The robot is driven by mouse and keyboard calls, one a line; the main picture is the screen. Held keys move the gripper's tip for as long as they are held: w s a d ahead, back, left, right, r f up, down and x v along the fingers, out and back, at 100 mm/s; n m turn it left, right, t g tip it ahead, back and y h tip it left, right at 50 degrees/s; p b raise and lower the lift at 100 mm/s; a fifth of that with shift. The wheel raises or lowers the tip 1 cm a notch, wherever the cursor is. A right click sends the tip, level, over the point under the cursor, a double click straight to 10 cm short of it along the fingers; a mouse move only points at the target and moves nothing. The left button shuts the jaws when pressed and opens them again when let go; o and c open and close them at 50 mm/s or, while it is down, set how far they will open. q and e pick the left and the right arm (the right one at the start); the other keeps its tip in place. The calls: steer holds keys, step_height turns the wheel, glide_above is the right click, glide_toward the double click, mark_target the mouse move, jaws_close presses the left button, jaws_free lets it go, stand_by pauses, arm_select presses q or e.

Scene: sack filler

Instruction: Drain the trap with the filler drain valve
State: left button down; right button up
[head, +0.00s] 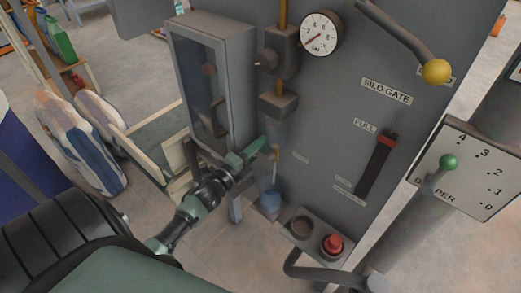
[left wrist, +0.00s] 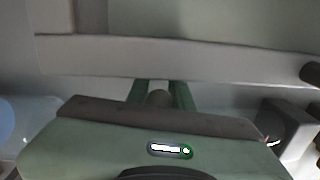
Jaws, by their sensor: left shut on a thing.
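The trap (head: 278,104) is a brown block on the grey filler's front, under a vertical brass pipe, with a dim clear bowl below it. A small brass-coloured drain fitting (head: 275,154) shows under the bowl. My left gripper (head: 262,146) reaches in from the left with its green fingers at this spot. In the left wrist view its fingers (left wrist: 160,96) are shut on a small round grey-brown end, which I take to be the filler drain valve (left wrist: 160,98); the fingers hide much of it. A blue cup (head: 270,202) stands below the fitting. My right gripper is not in view.
A glass-fronted box (head: 208,90) stands close left of the gripper. A pressure gauge (head: 320,35), a yellow-knobbed lever (head: 436,71), a silo gate slider (head: 387,141), a damper plate (head: 492,180) and a red button (head: 332,244) are to the right. Striped sacks (head: 85,145) stand left.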

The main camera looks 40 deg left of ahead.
arm_select(q)
steer(key=shift+r+m, duration=0.25)
steer(key=shift+m, duration=0.25)
steer(key=c, duration=1.2)
jaws_free()
steer(key=shift+c, duration=0.2)
steer(key=s+b, duration=0.1)
steer(key=s, duration=0.6)
steer(key=shift+s+a+b, duration=0.25)
steer(key=shift+s+b, duration=0.05)
steer(key=shift+s, duration=0.1)
steer(key=shift+f, duration=0.1)
